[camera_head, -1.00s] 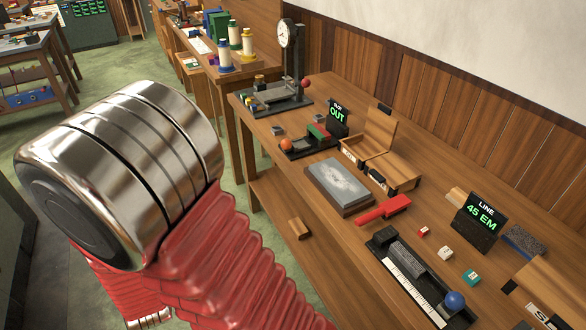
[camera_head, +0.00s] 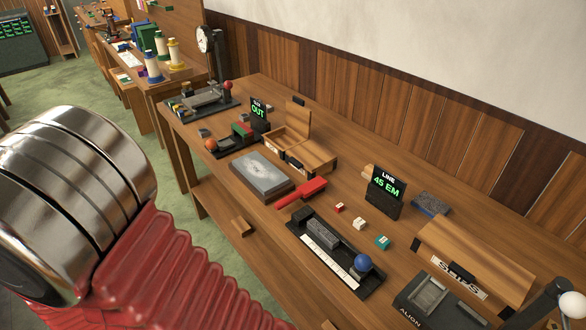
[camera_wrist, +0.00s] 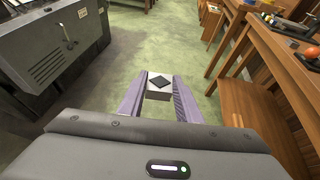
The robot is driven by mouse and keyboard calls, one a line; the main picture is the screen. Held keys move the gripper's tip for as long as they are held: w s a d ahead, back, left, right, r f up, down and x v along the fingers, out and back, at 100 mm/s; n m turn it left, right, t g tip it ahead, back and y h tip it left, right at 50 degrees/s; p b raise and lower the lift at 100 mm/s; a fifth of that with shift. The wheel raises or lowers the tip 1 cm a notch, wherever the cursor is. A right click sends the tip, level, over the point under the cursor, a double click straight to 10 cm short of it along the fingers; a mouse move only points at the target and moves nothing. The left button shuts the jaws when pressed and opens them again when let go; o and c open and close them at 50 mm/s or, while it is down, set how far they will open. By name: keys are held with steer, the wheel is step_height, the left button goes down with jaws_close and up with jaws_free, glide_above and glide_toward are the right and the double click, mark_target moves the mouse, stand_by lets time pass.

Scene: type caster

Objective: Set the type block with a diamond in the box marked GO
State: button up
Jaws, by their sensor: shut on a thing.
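In the wrist view my gripper (camera_wrist: 159,93) is shut on a pale block with a black diamond (camera_wrist: 159,83) on its face. The block is held between the two fingertips, with green floor beyond and below it. My gripper does not show in the head view. No box with a readable GO mark shows. An open-lidded wooden box (camera_head: 290,141) stands toward the back of the bench, its front label too small to read.
A bench (camera_head: 222,188) carries a grey stone slab (camera_head: 260,173), a red tool (camera_head: 301,192), a composing tray (camera_head: 343,278), several small blocks and a 45 EM sign (camera_head: 385,190). Open floor (camera_wrist: 140,50) lies beside a grey cabinet (camera_wrist: 52,48).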

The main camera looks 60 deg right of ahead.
steer(key=shift+d+h, duration=0.3)
steer(key=shift+d, duration=0.15)
steer(key=shift+d, duration=0.3)
steer(key=shift+w, duration=0.1)
